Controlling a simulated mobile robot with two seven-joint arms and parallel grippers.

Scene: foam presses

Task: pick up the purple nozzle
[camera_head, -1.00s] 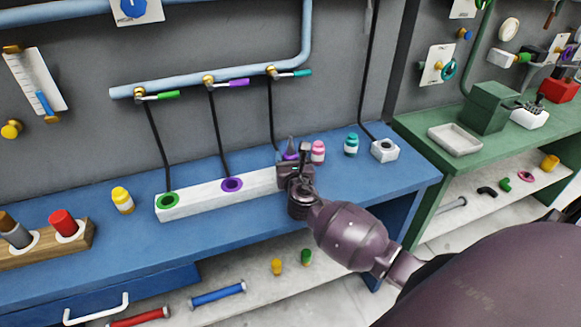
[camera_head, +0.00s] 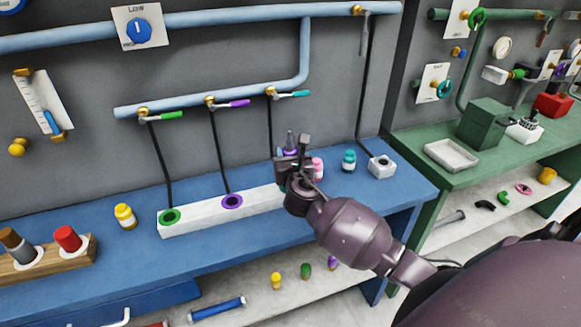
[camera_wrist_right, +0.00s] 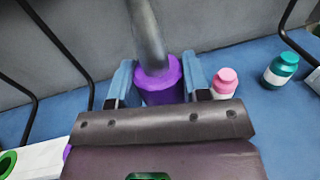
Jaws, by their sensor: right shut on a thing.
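The purple nozzle (camera_head: 290,151) has a purple base and a grey pointed tip. It is upright between the fingers of my right gripper (camera_head: 293,160), above the back of the blue bench. In the right wrist view the blue fingers of the gripper (camera_wrist_right: 159,82) are closed on both sides of the purple base (camera_wrist_right: 160,90), and the grey tip points up. The gripper hides part of the nozzle in the head view. My left gripper is not in view.
A white block with a green ring (camera_head: 170,216) and a purple ring (camera_head: 232,201) lies left of the gripper. A pink bottle (camera_head: 318,168), a teal bottle (camera_head: 349,160) and a white socket block (camera_head: 382,166) stand to the right. Hoses hang behind.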

